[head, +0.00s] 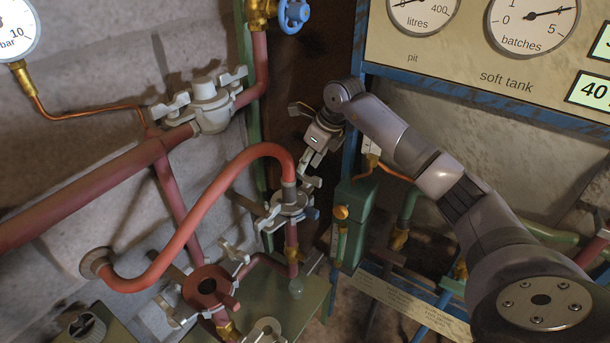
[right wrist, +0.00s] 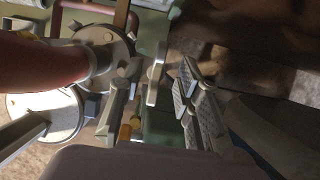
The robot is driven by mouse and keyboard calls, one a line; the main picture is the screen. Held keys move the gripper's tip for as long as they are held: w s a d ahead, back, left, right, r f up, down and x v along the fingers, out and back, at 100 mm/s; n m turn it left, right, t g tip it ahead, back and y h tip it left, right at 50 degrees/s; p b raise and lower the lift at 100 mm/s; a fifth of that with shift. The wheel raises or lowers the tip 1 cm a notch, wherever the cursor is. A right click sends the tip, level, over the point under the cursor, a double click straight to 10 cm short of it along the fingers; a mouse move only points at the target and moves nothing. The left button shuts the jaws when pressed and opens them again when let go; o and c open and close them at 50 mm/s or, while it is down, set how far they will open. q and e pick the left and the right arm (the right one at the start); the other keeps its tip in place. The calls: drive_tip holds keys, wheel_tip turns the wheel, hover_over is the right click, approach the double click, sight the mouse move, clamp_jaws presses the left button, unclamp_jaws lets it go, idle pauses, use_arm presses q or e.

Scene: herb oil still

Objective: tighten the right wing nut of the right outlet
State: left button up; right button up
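The right outlet's grey clamp (head: 291,203) sits on the red pipe where the curved pipe comes down. It has a wing nut (head: 267,217) on its left side. Its right wing nut (right wrist: 156,73) shows in the right wrist view as a pale upright wing. My right gripper (head: 307,172) is just above the clamp's right side in the head view. In the right wrist view its fingers (right wrist: 158,102) are apart, one on each side of the right wing nut; I cannot tell whether they touch it. The fingers partly hide this nut in the head view. My left gripper is not in view.
A second flange (head: 206,287) with wing nuts stands at lower left, and a valve body (head: 209,105) at upper left. The curved red pipe (head: 215,205) runs close to the clamp. A green box (head: 357,220) and a blue-framed gauge panel (head: 475,60) stand to the right.

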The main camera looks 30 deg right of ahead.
sight(307, 178)
drive_tip(key=b+x, duration=0.1)
drive_tip(key=x, duration=0.2)
drive_tip(key=shift+f, duration=0.25)
clamp_jaws()
idle(0.4)
